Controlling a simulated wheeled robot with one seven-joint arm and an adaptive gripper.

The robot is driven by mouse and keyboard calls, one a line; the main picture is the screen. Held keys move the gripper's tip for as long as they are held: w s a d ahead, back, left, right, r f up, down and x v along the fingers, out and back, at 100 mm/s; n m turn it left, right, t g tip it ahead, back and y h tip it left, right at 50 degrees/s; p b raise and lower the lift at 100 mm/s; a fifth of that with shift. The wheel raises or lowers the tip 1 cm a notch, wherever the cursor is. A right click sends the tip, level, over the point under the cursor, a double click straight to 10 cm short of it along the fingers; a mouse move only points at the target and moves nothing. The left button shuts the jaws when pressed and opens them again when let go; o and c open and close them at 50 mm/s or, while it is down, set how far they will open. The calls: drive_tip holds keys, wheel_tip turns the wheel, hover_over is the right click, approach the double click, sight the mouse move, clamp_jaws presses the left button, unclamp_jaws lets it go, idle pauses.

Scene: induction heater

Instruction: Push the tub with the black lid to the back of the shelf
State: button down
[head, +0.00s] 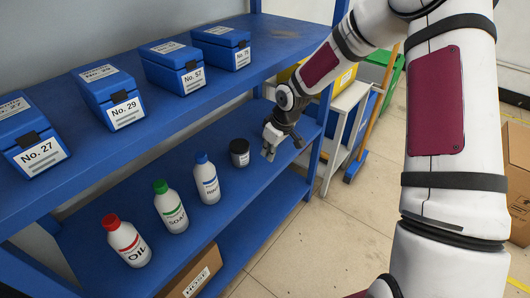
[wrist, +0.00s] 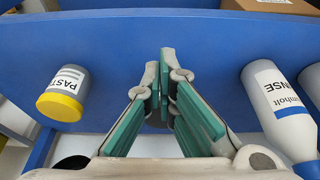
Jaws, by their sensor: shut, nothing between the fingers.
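The tub with the black lid (head: 239,154) stands upright on the lower blue shelf (head: 214,222) in the head view, right of the blue-capped bottle (head: 207,180). My gripper (head: 268,154) is just right of the tub in that picture, low over the shelf. Whether they touch I cannot tell. In the wrist view the green-padded fingers (wrist: 161,100) are together with nothing held. A dark patch shows between and behind them, but I cannot make out the tub there.
The wrist view is upside down. It shows a yellow-lidded PASTE tub (wrist: 64,92) on the left and a RINSE bottle (wrist: 281,108) on the right. Green-capped (head: 170,206) and red-capped (head: 127,241) bottles stand farther left. The upper shelf (head: 160,101) overhangs, holding several blue boxes.

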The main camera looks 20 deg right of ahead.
sight(256, 169)
drive_tip(key=b+x, duration=0.2)
drive_tip(key=x, duration=0.6)
drive_tip(key=shift+f+b, duration=0.35)
drive_tip(key=shift+w+a+r+b, duration=0.1)
drive_tip(key=shift+w+a+b, duration=0.2)
drive_tip(key=shift+w+a, duration=0.6)
drive_tip(key=shift+w+a+r, duration=0.1)
drive_tip(key=shift+w+a, duration=0.15)
drive_tip(key=shift+w, duration=0.5)
